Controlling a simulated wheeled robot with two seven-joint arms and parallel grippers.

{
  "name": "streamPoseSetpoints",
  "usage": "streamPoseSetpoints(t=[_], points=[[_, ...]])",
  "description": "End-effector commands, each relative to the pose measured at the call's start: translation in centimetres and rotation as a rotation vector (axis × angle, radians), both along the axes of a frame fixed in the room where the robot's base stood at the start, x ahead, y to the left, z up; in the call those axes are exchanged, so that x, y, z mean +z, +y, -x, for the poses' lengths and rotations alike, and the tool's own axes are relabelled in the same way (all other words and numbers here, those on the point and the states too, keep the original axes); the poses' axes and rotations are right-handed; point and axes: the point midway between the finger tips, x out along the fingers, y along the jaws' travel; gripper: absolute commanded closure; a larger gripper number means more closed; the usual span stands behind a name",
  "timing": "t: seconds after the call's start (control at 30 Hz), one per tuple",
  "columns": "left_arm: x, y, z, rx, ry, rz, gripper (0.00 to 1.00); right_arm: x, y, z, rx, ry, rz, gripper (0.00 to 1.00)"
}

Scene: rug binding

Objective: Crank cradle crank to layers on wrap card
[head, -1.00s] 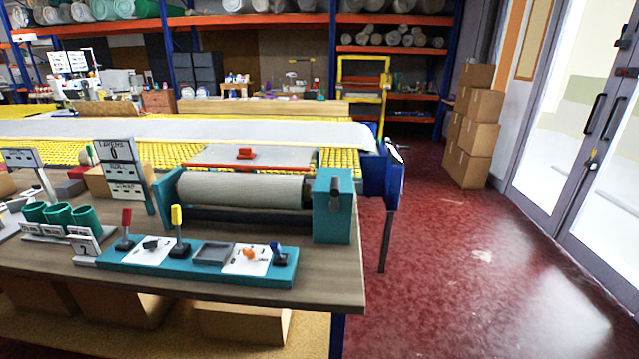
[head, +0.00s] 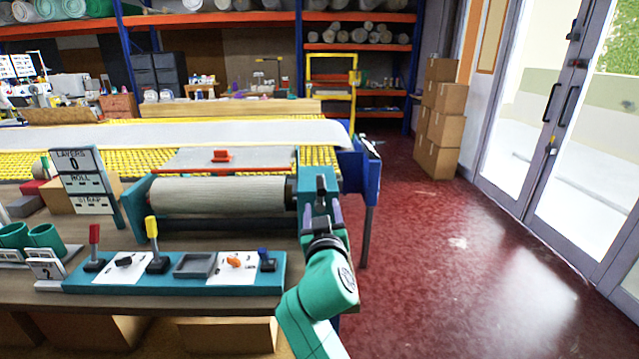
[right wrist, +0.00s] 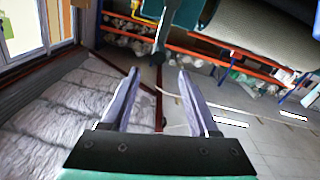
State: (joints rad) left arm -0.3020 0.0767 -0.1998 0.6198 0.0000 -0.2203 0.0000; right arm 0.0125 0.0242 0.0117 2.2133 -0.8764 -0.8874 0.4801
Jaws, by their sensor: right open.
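The cradle holds a grey rolled rug (head: 218,195) between teal end blocks, with the right block (head: 309,180) closest to my arm. The dark crank (head: 321,187) is on that block, partly hidden by my right gripper (head: 322,212). In the right wrist view the crank arm (right wrist: 163,35) hangs from the teal block, its dark knob just beyond and between the open fingertips (right wrist: 158,75). The fingers look empty, and I cannot tell whether they touch the crank. The card (head: 67,160) left of the cradle reads LAYERS 0, with ROLL and STRAP below. My left gripper is not in view.
A teal panel (head: 215,283) with red, yellow and blue-topped levers lies in front of the cradle. Green cups (head: 46,236) stand at the left. Behind is a yellow-meshed conveyor (head: 322,158). Red floor (head: 440,270) is open to the right.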

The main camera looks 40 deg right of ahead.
Motion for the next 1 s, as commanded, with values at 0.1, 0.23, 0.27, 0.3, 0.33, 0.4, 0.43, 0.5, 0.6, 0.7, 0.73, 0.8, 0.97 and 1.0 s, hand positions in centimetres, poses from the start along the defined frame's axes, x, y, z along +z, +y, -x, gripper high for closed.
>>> streamPoseSetpoints(t=[0.1,0.23,0.27,0.3,0.33,0.4,0.43,0.5,0.6,0.7,0.73,0.8,0.97,1.0], points=[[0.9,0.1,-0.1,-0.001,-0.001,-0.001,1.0,0.4,-1.6,-1.9,-0.002,0.003,0.004,0.39],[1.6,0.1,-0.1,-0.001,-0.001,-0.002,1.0,0.4,-3.7,-4.8,-0.001,0.004,0.003,0.39],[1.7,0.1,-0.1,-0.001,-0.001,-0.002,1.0,0.3,-4.2,-5.4,-0.001,0.004,0.003,0.39],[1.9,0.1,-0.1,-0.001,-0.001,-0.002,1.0,0.3,-5.0,-6.3,-0.003,0.006,0.002,0.39],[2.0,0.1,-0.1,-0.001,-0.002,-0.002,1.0,0.3,-5.4,-6.9,-0.002,0.005,0.002,0.39],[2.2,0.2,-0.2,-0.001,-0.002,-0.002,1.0,0.2,-6.5,-8.3,-0.002,0.006,0.002,0.39],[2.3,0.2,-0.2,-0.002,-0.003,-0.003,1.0,0.2,-6.9,-8.8,-0.002,0.006,0.0,0.39],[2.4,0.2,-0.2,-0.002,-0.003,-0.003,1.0,0.1,-7.5,-9.8,-0.001,0.006,0.001,0.39],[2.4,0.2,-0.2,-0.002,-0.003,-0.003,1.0,0.0,-8.1,-10.5,0.0,0.006,-0.001,0.39],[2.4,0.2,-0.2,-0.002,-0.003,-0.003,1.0,-0.1,-8.3,-10.8,0.0,0.005,-0.001,0.39],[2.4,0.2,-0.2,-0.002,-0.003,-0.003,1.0,-0.1,-8.3,-10.8,0.001,0.005,-0.002,0.39],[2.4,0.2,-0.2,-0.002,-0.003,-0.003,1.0,-0.1,-8.3,-10.8,0.001,0.005,-0.002,0.39],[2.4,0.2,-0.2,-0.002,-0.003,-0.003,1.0,-0.1,-8.3,-10.8,0.001,0.005,-0.002,0.74],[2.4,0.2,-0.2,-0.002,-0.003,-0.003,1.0,-0.1,-8.3,-10.7,0.001,0.006,-0.002,0.89]])
